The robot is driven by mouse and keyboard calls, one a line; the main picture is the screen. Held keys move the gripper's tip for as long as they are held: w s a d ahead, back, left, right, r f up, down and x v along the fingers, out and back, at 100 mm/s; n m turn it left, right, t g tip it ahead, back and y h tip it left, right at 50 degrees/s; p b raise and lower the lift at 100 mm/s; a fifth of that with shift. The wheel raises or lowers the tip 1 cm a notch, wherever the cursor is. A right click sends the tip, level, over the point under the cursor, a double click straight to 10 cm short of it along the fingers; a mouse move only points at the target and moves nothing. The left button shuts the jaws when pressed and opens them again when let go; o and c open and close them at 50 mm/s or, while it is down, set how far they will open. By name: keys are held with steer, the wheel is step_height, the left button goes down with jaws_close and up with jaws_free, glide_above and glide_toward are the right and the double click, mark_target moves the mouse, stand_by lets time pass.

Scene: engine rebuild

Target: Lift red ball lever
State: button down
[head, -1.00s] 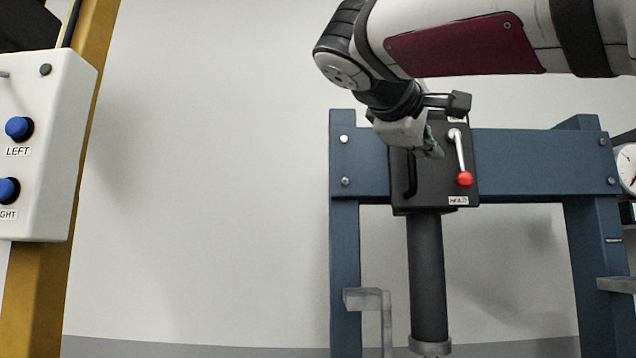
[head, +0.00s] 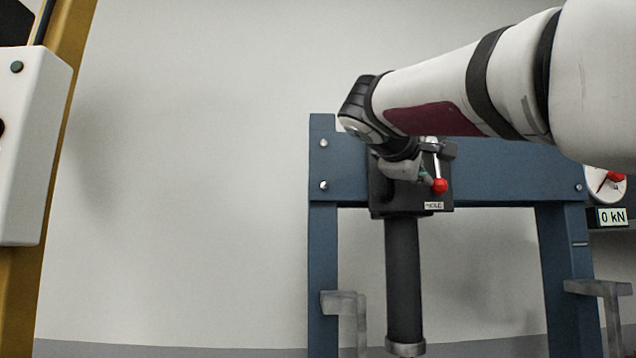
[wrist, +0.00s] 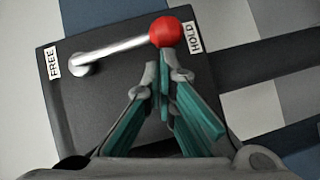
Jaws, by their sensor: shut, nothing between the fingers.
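The lever has a red ball (head: 440,186) on a silver arm (head: 435,160) and is mounted on the black box of the press. In the head view the lever hangs down, with its ball by the lower label. In the wrist view the red ball (wrist: 165,31) is beside the HOLD label (wrist: 195,38), and the lever pivot is by the FREE label (wrist: 53,61). My gripper (head: 427,179) is shut and empty, close to the ball's left. In the wrist view its fingertips (wrist: 170,70) are together just below the ball; contact cannot be told.
The blue press frame (head: 323,250) stands around a black cylinder (head: 404,280). A dial gauge (head: 604,184) and a 0 kN display (head: 612,216) are at the right. A white control box (head: 35,150) on a yellow post is at the left. Bare wall lies between.

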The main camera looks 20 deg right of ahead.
steer(key=shift+d+f+n+b, duration=0.2)
steer(key=shift+n+b, duration=0.1)
steer(key=shift+b, duration=0.25)
